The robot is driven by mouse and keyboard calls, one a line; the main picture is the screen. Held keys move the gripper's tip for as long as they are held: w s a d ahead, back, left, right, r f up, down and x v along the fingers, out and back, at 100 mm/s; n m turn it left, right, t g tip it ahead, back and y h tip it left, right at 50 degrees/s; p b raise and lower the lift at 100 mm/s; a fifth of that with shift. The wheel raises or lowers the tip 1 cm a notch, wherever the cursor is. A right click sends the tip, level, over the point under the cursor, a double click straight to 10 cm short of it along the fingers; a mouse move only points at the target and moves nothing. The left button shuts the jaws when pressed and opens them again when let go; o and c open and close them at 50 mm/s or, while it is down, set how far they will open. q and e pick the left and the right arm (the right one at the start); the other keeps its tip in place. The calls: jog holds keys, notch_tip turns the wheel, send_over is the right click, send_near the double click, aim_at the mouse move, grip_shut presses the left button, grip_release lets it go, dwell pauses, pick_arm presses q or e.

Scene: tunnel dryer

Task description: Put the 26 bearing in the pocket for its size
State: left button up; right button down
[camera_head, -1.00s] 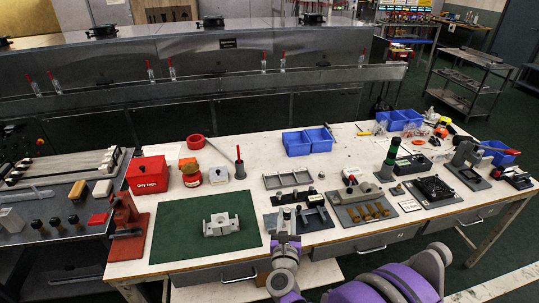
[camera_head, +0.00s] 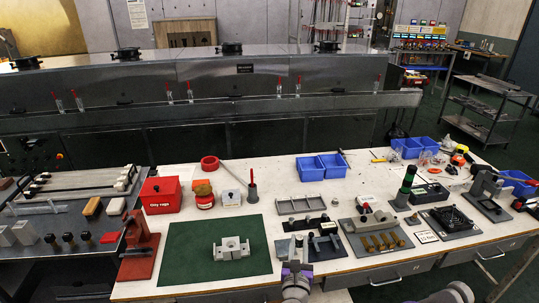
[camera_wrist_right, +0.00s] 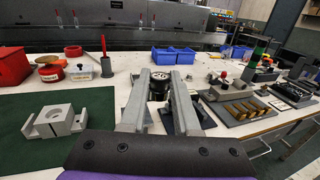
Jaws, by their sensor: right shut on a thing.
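My right gripper (camera_head: 298,244) is near the front of the bench, right of the green mat. In the right wrist view its two grey fingers (camera_wrist_right: 159,82) are shut on a small dark round thing with a light centre, which I take as the 26 bearing (camera_wrist_right: 158,88). The fingers hide part of it, and no size mark is readable. A grey block (camera_head: 232,249) with a round recess sits on the green mat (camera_head: 190,262). A grey tray with dividers (camera_head: 301,204) stands behind the gripper. I cannot tell which pocket fits this size. My left gripper is out of view.
A dark fixture (camera_head: 326,243) stands close right of my gripper. Further right is a grey plate with brass pins (camera_head: 377,241). A red press (camera_head: 138,247) is left of the mat. Blue bins (camera_head: 322,167) stand at the back. The mat around the block is clear.

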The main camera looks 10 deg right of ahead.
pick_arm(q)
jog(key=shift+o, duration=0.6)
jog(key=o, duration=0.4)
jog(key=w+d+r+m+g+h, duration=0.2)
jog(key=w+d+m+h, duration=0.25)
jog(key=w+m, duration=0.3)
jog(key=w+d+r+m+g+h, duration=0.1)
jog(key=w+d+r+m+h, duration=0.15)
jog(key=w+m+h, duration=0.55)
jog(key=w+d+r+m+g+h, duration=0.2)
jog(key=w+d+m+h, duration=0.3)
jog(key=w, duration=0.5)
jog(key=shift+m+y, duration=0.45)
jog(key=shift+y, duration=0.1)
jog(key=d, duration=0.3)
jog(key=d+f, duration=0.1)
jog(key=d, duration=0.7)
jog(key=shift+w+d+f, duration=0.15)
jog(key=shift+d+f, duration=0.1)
pick_arm(e)
jog(key=s+a+r+n+y, duration=0.1)
jog(key=s+a+n+y, duration=0.1)
jog(key=a, duration=0.3)
jog(key=s+a+r+n+y, duration=0.1)
jog(key=s+a+n+y, duration=0.1)
jog(key=a+y, duration=0.3)
jog(key=shift+s+r+n+t, duration=0.15)
jog(key=shift+s+n+t, duration=0.15)
jog(key=shift+t, duration=0.1)
